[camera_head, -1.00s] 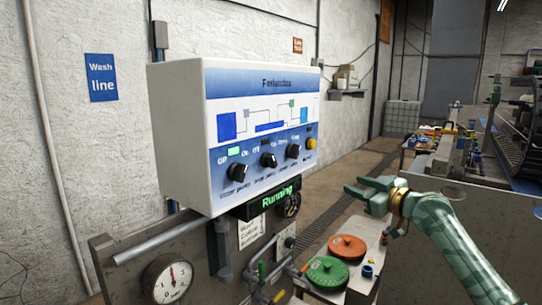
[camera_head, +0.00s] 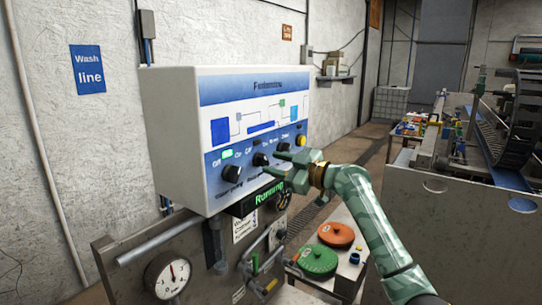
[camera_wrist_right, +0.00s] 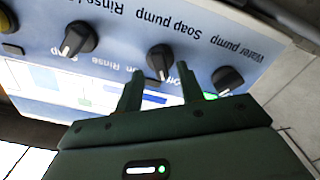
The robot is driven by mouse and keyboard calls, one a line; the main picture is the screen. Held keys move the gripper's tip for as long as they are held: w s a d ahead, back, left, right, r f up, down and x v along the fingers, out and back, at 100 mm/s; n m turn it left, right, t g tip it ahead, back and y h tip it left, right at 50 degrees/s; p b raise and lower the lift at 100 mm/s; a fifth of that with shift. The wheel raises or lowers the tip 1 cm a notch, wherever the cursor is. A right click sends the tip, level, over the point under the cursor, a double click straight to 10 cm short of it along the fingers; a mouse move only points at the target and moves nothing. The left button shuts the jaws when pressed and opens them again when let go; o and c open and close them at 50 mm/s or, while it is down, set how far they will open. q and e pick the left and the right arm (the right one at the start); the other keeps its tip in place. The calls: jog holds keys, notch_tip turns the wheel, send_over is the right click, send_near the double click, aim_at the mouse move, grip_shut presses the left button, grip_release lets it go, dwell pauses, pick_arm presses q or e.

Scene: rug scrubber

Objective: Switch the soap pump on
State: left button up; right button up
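The white control panel (camera_head: 170,140) has a row of black knobs under a blue diagram. The soap pump knob (camera_head: 261,159) is the middle one; it also shows in the right wrist view (camera_wrist_right: 160,62), where the picture is upside down. My right gripper (camera_head: 269,161) is at the panel front by this knob. Its two fingers are apart in the wrist view (camera_wrist_right: 162,88), with the soap pump knob in line with the gap between them. I cannot tell whether they touch it. The knob's exact setting is hard to read. My left gripper is not in view.
The water pump knob (camera_head: 229,173) is left of the soap pump knob, with a lit green lamp (camera_head: 227,154) above it. A yellow button (camera_head: 301,140) is at the right. A green "Running" display (camera_head: 268,194) hangs below. Green (camera_head: 318,260) and orange (camera_head: 336,234) discs lie lower right.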

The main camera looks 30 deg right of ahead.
jog(key=shift+w+a, duration=0.2)
jog(key=shift+w, duration=0.4)
jog(key=shift+w+a, duration=0.3)
jog(key=shift+w, duration=0.1)
jog(key=shift+c, duration=0.4)
jog(key=shift+d, duration=0.1)
grip_shut()
